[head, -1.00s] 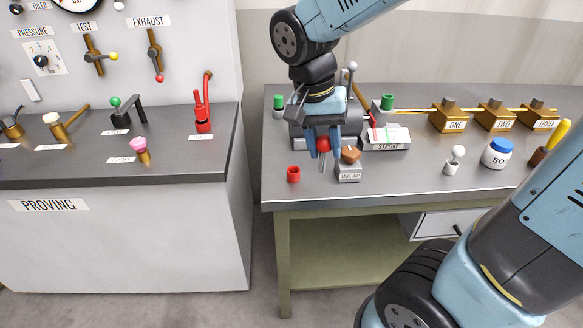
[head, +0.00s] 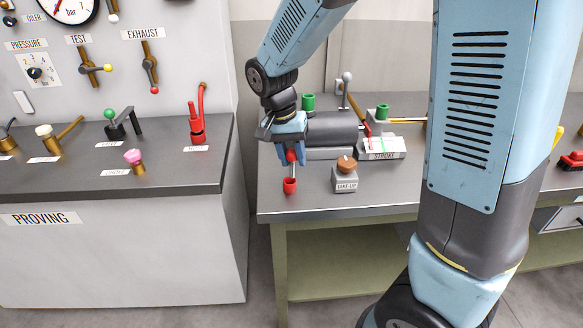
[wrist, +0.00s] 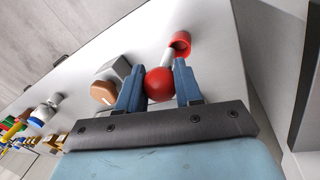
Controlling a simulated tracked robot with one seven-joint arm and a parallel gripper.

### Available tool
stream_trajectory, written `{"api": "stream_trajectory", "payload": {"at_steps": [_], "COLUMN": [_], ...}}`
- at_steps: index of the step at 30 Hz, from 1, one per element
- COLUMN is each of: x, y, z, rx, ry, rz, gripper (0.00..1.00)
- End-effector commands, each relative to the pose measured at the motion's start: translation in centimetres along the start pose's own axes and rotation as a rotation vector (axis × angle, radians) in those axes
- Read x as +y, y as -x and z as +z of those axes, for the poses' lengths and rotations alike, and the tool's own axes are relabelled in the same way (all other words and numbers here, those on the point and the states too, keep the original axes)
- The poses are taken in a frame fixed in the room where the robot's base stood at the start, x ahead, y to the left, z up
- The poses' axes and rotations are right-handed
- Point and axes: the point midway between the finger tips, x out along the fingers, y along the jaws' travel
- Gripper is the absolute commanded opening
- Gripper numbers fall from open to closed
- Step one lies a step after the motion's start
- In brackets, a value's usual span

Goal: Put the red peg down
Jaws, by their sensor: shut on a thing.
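My gripper (head: 291,160) points down over the left front part of the bench and is shut on the red peg's round red knob (head: 292,155). The peg's pale shaft hangs down from the knob, close to upright. Right below it, a small red cup (head: 289,186) stands on the bench top. The shaft's lower end meets the cup's mouth in the head view; I cannot tell how far inside it is. In the wrist view the knob (wrist: 160,84) sits between the blue fingers and the red cup (wrist: 180,44) lies just beyond the shaft.
The TAKE-UP block (head: 345,180) with its brown knob stands close to the right of the cup. Behind are a grey cylinder (head: 332,129) and the STROKE block (head: 382,150). The bench's front edge (head: 330,217) is near. My own arm covers the bench's right middle.

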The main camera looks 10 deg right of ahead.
Motion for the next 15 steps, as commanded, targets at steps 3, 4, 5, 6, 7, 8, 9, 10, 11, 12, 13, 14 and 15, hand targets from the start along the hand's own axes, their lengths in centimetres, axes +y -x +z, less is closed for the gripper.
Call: {"api": "stream_trajectory", "payload": {"at_steps": [3, 4, 5, 6, 7, 8, 9, 10, 11, 12, 13, 14, 15], "x": [-0.7, -0.8, -0.8, -0.9, -0.9, -1.0, -1.1, -1.2, -1.3, -1.5, -1.6, -1.6, -1.8], "y": [-0.8, -0.9, -1.0, -1.1, -1.2, -1.3, -1.4, -1.6, -1.7, -2.1, -2.6, -3.0, -3.6], "z": [-0.6, -0.6, -0.7, -0.8, -0.8, -0.8, -0.9, -1.0, -1.1, -1.2, -1.1, -1.1, -1.1], "rx": [-0.001, -0.001, -0.001, -0.001, -0.001, -0.001, -0.001, -0.001, -0.001, -0.002, -0.002, -0.003, -0.002], "ry": [0.000, 0.000, 0.000, 0.000, -0.001, 0.000, -0.001, -0.001, -0.001, 0.000, 0.000, 0.000, 0.000], "rz": [0.001, 0.000, 0.000, 0.000, 0.001, 0.001, 0.001, 0.001, 0.002, 0.002, 0.003, 0.003, 0.003], "gripper": [0.03, 0.03, 0.03, 0.03, 0.03, 0.03, 0.03, 0.03, 0.03, 0.03, 0.03, 0.03, 0.03]}}
